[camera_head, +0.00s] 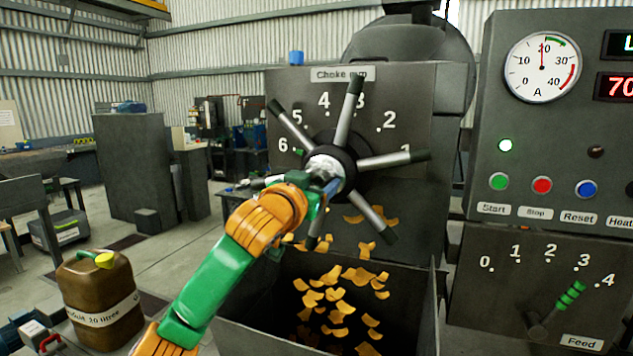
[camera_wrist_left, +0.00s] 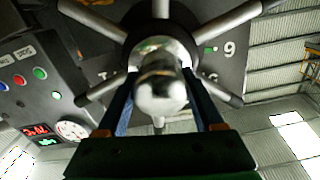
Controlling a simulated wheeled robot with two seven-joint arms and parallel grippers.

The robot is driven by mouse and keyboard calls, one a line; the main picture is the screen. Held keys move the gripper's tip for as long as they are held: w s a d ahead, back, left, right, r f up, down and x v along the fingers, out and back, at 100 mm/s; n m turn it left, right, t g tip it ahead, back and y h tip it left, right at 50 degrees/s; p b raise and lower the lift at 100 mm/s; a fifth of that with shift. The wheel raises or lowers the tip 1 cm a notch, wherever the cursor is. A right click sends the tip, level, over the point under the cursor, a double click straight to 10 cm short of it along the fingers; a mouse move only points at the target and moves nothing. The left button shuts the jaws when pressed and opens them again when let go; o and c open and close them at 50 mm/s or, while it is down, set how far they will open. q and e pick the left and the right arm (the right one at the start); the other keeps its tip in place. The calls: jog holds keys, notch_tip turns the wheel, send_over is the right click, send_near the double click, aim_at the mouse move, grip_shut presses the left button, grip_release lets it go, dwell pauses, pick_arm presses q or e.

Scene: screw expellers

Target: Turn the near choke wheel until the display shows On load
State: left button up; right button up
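The choke wheel (camera_head: 366,162) has a dark hub and several grey spokes with dark tips. It stands on the front of a grey housing numbered 1 to 6, with a small green mark (camera_head: 298,152) beside the 6. My left gripper (camera_head: 331,186) is at the hub. In the left wrist view its blue fingers (camera_wrist_left: 162,100) straddle the rounded silver hub end (camera_wrist_left: 160,92); whether they press on it is unclear. The display (camera_head: 620,44) is cut off by the right edge; only part of a letter, perhaps L, shows. My right gripper is out of view.
Below the wheel is an open dark bin (camera_head: 300,334) with yellow flakes falling into it. The control panel (camera_head: 480,150) stands at right, with a dial (camera_head: 541,66) near 20 and a feed lever (camera_head: 556,308). A brown jerrycan (camera_head: 95,300) stands at lower left.

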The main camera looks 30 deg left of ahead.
pick_arm(q)
grip_shut()
jog(key=shift+r+m+p, duration=0.15)
jog(key=shift+m+p, duration=0.95)
jog(key=shift+m, duration=0.4)
jog(key=shift+m+p, duration=0.8)
jog(key=shift+m, duration=0.6)
jog(key=o, duration=0.8)
grip_release()
jog(key=shift+f, duration=0.2)
